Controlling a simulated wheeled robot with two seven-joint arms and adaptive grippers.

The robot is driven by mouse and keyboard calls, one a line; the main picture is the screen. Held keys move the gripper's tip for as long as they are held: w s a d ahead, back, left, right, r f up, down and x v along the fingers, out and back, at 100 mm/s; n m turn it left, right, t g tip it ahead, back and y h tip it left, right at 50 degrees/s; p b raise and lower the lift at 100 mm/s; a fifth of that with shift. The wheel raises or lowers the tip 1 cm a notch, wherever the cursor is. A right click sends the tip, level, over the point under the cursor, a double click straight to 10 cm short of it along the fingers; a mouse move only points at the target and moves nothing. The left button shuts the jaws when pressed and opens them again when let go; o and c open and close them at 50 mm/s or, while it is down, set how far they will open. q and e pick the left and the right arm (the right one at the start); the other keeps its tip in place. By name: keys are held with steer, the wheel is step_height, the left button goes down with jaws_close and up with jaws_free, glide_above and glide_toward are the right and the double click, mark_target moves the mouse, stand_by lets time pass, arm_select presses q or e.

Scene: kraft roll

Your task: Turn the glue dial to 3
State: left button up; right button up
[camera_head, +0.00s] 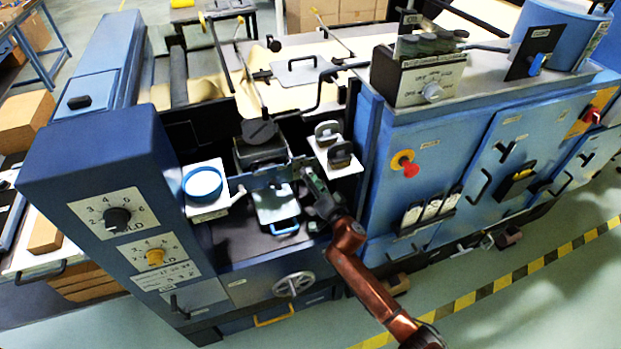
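Two dials sit on the blue cabinet's front panel at the left. The upper one is a black knob (117,218) on a white numbered plate, with a label ending in "OLD". The lower one is a yellow knob (155,257) on a similar numbered plate. Its label is too small to read, so I cannot confirm which is the glue dial or where either points. My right gripper (309,178) is at the end of the red-brown arm, beside the metal plate with the blue handle, well right of both dials. Its fingers are too small and dark to judge. My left gripper is out of view.
A red emergency button (408,168) is on the right cabinet. Floor is free in front.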

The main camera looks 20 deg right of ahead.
steer(key=c, duration=0.9)
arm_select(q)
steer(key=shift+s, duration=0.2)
arm_select(e)
steer(key=shift+o, duration=0.2)
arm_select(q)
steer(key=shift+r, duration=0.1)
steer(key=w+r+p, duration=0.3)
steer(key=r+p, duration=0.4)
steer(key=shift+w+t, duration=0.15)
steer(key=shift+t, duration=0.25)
arm_select(e)
steer(key=shift+r+n+g+h, duration=0.15)
steer(key=shift+n+h, duration=0.3)
steer(key=shift+n, duration=2.6)
steer(key=shift+f+n+g+h, duration=0.15)
steer(key=shift+n+h, duration=0.25)
steer(key=shift+n, duration=2.6)
steer(key=shift+r+n+g+h, duration=0.2)
steer(key=shift+n+h, duration=0.25)
steer(key=shift+n, duration=2.6)
